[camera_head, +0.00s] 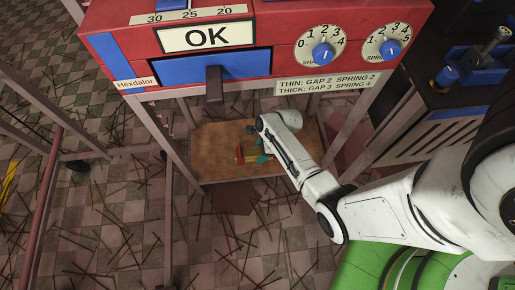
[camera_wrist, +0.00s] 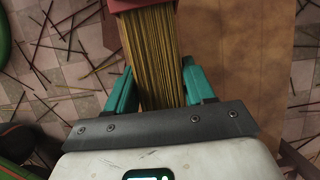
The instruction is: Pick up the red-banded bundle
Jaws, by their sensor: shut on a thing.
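The red-banded bundle (camera_wrist: 150,55) is a thick sheaf of yellow-brown sticks with a red band (camera_wrist: 140,5) at the top edge of the wrist view. My gripper (camera_wrist: 155,80) has its two teal fingers on either side of the sticks, shut on the bundle below the band. In the head view the bundle's red band (camera_head: 240,156) shows small, over the brown board under the machine. My gripper (camera_head: 262,157) is beside it there, partly hidden by my arm. I cannot tell whether the bundle touches the board.
The brown board (camera_head: 215,140) lies low between the metal legs of the red machine (camera_head: 115,50), whose panel reads OK. A machine leg (camera_head: 165,140) stands close on the left. Loose sticks litter the checkered floor (camera_head: 110,220). A dark machine (camera_head: 440,120) stands at right.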

